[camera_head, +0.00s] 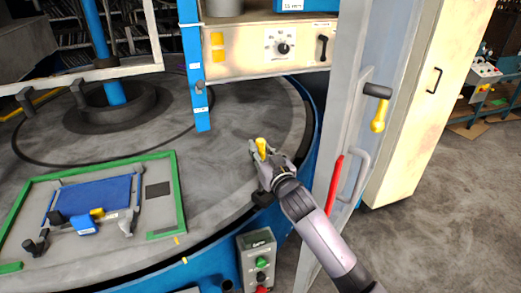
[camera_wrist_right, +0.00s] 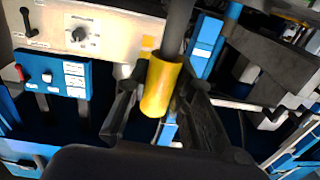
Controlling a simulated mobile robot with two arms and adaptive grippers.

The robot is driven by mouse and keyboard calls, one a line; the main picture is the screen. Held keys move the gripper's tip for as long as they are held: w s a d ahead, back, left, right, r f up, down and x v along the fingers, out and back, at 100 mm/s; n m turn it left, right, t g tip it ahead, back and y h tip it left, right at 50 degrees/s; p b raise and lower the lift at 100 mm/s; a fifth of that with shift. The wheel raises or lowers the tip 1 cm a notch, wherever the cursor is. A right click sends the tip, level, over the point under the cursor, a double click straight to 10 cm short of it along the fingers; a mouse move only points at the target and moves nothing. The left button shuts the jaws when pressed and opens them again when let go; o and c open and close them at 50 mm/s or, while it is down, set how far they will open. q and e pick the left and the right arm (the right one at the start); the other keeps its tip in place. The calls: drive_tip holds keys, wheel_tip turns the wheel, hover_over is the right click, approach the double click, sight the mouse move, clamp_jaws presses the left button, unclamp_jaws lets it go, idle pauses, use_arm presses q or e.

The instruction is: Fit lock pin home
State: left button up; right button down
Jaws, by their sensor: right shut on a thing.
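The lock pin (camera_wrist_right: 160,88) has a yellow grip and a grey shaft in the right wrist view. My right gripper (camera_head: 262,152) is shut on its yellow grip, with a black finger on each side. In the head view the yellow grip (camera_head: 261,146) shows small between the fingers, above the right part of the round grey table (camera_head: 225,150). The gripper hides part of the pin. I cannot tell which hole or seat belongs to the pin. My left gripper is not in view.
A green frame (camera_head: 178,190) with a blue plate (camera_head: 92,200) lies on the table at left. A blue upright (camera_head: 195,70) stands behind my gripper. A grey door (camera_head: 350,130) with a red handle (camera_head: 335,185) and a yellow-knobbed lever (camera_head: 378,115) stands close at right. A button box (camera_head: 257,260) is in front.

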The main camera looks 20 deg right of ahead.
sight(261, 187)
drive_tip(key=shift+p, duration=0.3)
idle(0.6)
drive_tip(key=shift+f+b, duration=5.1)
drive_tip(key=shift+f, duration=1.95)
drive_tip(key=c, duration=1.3)
unclamp_jaws()
drive_tip(key=shift+s, duration=0.1)
drive_tip(key=s, duration=0.8)
drive_tip(key=s+d, duration=0.1)
drive_tip(key=s, duration=0.2)
drive_tip(key=shift+s, duration=0.4)
